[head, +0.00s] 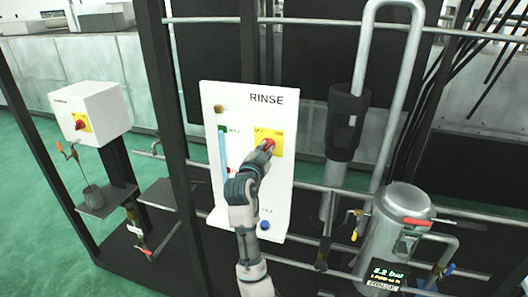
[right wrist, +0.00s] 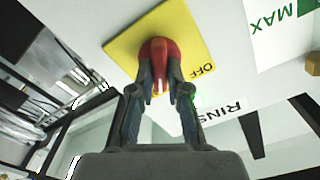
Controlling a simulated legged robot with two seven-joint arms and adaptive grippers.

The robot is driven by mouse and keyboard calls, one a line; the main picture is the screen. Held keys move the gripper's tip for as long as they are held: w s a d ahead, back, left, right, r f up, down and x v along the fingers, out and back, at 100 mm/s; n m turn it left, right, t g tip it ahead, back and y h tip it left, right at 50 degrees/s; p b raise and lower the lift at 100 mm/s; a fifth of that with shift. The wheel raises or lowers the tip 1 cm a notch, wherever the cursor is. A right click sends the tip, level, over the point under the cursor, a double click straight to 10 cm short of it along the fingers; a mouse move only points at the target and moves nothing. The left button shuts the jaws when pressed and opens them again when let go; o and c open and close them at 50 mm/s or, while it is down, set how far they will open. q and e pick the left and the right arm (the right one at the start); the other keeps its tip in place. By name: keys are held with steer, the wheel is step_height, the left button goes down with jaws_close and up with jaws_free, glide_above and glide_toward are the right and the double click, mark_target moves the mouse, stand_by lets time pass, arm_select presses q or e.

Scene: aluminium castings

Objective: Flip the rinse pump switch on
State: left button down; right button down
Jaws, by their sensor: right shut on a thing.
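The white RINSE panel (head: 270,190) stands upright in the middle of the head view. The rinse pump switch is a red knob (head: 268,144) on a yellow plate (head: 277,137) at the panel's upper right. In the right wrist view the red knob (right wrist: 158,50) sits between my fingertips, on the yellow plate (right wrist: 125,45) with the word OFF beside it. My right gripper (head: 264,150) is shut on the knob; it also shows in the right wrist view (right wrist: 160,82). The fingers hide part of the knob, so I cannot tell which label it points to. My left gripper is not in view.
A second white box (head: 92,112) with a red knob on yellow stands at the left. A metal canister (head: 392,232) with a lit display stands at the lower right. Pipes and dark frame posts surround the panel. Green floor (head: 35,220) is clear at the left.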

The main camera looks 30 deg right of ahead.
steer(key=c, duration=1.1)
jaws_free()
steer(key=shift+c, duration=0.2)
steer(key=v, duration=1.2)
steer(key=shift+w+f, duration=0.1)
steer(key=shift+f, duration=0.05)
